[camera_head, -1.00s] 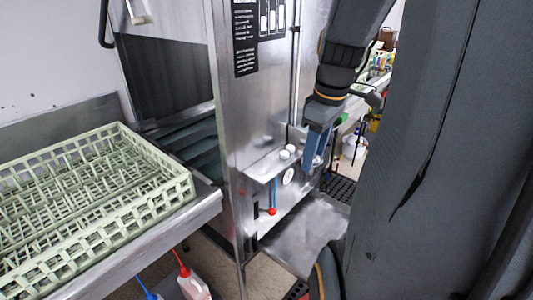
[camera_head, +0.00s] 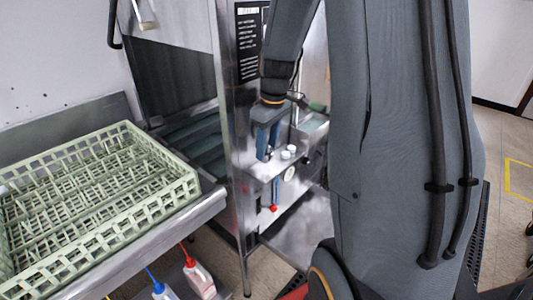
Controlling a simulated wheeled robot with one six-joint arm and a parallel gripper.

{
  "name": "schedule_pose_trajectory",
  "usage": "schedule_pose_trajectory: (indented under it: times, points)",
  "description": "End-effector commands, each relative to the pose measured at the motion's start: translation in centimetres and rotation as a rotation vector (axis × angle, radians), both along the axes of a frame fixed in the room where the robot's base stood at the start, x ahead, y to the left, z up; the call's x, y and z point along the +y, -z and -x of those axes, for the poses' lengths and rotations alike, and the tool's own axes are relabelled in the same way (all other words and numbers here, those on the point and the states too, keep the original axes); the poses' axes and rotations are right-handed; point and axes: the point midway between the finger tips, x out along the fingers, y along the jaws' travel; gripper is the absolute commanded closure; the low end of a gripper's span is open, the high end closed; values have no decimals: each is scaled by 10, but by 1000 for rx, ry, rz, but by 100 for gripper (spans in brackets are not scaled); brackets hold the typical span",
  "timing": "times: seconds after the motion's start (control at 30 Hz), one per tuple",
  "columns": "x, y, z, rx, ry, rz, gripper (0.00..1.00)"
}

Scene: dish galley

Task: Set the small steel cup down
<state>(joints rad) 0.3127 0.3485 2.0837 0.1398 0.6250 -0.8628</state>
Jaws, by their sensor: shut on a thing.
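My gripper (camera_head: 267,151) points down at the front of the steel dish machine, at the end of the dark arm. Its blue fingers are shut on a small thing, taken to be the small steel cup. The cup cannot be made out clearly between the fingers against the steel behind. The gripper is in the air, left of two small white round pieces (camera_head: 288,152) on a narrow steel ledge. I cannot tell its height above that ledge.
A pale green dish rack (camera_head: 160,208) sits on the steel counter (camera_head: 190,222) at left. The steel machine (camera_head: 233,100) stands behind my gripper. A gauge (camera_head: 289,174) and a red-tipped blue lever (camera_head: 273,207) are below. Bottles (camera_head: 199,278) stand under the counter.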

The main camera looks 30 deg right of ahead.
Motion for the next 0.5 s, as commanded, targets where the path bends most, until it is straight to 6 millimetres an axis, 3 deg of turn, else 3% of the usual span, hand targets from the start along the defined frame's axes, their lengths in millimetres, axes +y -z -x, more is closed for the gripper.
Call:
schedule_pose_trajectory:
  times: [0.2,0.5]
  points:
    - [0,29,3,6,0,-1,81]
    - [1,36,-3,1,-1,1,81]
